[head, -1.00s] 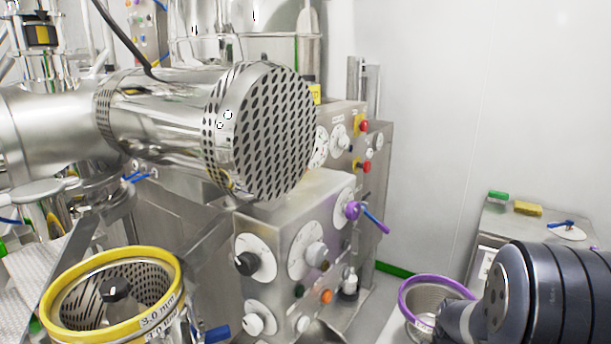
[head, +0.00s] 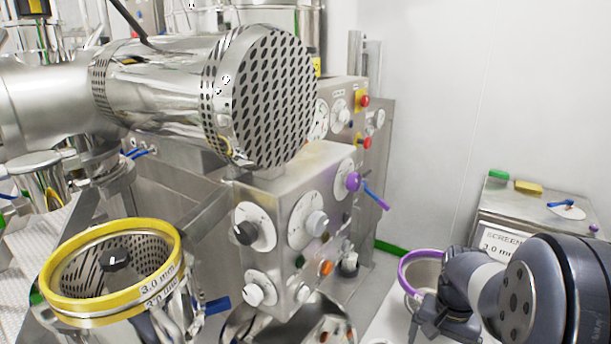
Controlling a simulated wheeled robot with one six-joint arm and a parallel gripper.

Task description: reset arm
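My arm shows at the lower right of the head view, with dark rounded joints and a light grey link. Its far end, with dark parts of my gripper (head: 437,318), is beside a purple-rimmed screen basket (head: 404,272) and partly covers it. The fingertips are too small and too hidden to tell open from shut, and I see nothing clearly held.
A yellow-rimmed screen marked 3.0 mm (head: 62,299) is at the lower left. A steel mill with a perforated end (head: 268,95) and a control box with dials (head: 290,185) fill the middle. A cabinet (head: 500,205) with a screen label stands at right. The white wall (head: 480,80) is bare.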

